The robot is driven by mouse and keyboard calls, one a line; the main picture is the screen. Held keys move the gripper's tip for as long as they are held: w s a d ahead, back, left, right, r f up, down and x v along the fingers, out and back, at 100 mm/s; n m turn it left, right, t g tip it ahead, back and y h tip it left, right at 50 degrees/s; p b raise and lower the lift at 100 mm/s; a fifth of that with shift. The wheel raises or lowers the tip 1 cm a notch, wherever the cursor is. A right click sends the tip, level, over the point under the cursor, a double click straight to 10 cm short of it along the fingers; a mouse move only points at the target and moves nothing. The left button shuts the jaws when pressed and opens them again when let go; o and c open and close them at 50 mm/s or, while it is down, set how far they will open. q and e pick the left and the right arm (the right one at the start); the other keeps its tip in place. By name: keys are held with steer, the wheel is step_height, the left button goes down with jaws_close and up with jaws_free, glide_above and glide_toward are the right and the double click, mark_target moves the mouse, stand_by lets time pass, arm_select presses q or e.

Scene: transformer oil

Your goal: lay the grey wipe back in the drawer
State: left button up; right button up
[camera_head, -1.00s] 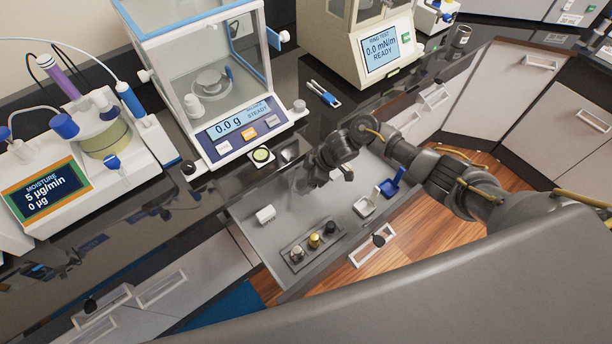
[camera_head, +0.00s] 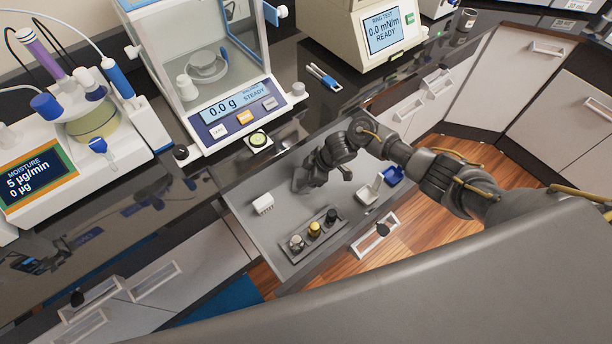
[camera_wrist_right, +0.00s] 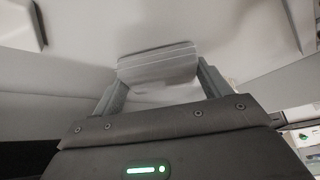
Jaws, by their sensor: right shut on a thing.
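The open drawer (camera_head: 275,228) is pulled out below the counter. My right gripper (camera_head: 301,185) is inside the drawer area, low over its back part. In the right wrist view my right gripper (camera_wrist_right: 161,85) is shut on the grey wipe (camera_wrist_right: 158,62), a pale folded piece between the two fingers. The drawer's pale grey floor lies behind the wipe in that view; whether the wipe touches it I cannot tell. In the head view the wipe is hard to tell from the gripper. My left gripper is not in view.
In the drawer are a white box (camera_head: 263,204), a rack (camera_head: 296,252) with dark and yellow-topped items, a pale dish (camera_head: 368,191) and a blue holder (camera_head: 392,175). The balance (camera_head: 238,110) stands on the counter above. The drawer floor left of the rack is clear.

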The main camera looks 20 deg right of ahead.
steer(key=shift+f, duration=0.3)
steer(key=o, duration=1)
steer(key=v, duration=1.1)
steer(key=shift+a, duration=0.1)
